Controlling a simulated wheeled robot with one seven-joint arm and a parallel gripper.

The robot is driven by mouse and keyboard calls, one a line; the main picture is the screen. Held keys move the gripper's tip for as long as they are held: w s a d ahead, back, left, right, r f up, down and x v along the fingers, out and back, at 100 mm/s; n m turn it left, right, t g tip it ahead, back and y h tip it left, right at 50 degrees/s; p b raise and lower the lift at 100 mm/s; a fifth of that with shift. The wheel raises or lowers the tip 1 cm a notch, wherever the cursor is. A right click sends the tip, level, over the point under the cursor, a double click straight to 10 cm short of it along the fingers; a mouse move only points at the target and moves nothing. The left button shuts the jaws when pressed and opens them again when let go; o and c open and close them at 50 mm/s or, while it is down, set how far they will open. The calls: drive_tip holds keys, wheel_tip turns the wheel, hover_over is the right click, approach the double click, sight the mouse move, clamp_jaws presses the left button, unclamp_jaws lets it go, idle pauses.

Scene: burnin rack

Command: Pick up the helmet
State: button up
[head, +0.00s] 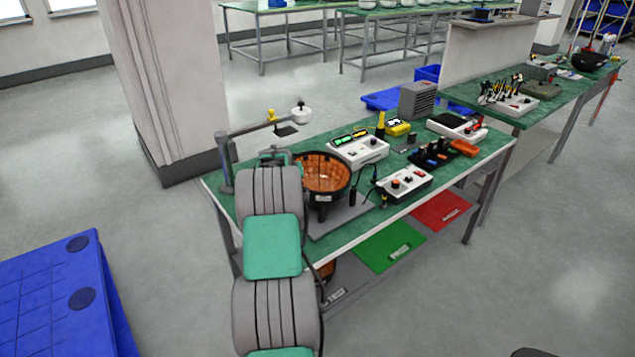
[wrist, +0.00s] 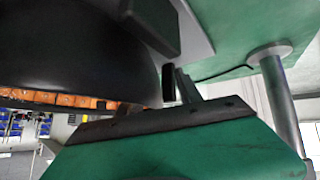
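A round black shell with an orange, tile-patterned inside (head: 322,172) sits open side up on the left part of the green workbench (head: 372,220). I take it to be the helmet, though it also looks like a bowl. In the wrist view its dark curved outside (wrist: 75,50) fills the upper left, with an orange strip at its edge. My gripper (head: 273,157) is just left of the shell, mostly hidden behind my arm. In the wrist view its dark finger parts (wrist: 178,88) are close beside the shell. I cannot tell whether they touch it or how far apart they are.
A lamp arm on a post (head: 228,160) rises at the bench's left corner. White instrument boxes (head: 358,150) and a white control box (head: 404,182) stand right of the shell. A pillar (head: 168,90) is behind, a blue crate (head: 60,300) at left. Right foreground floor is mostly clear.

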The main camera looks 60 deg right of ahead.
drive_tip(key=shift+d+f, duration=0.15)
drive_tip(key=shift+f, duration=0.05)
clamp_jaws()
idle(0.3)
idle(1.0)
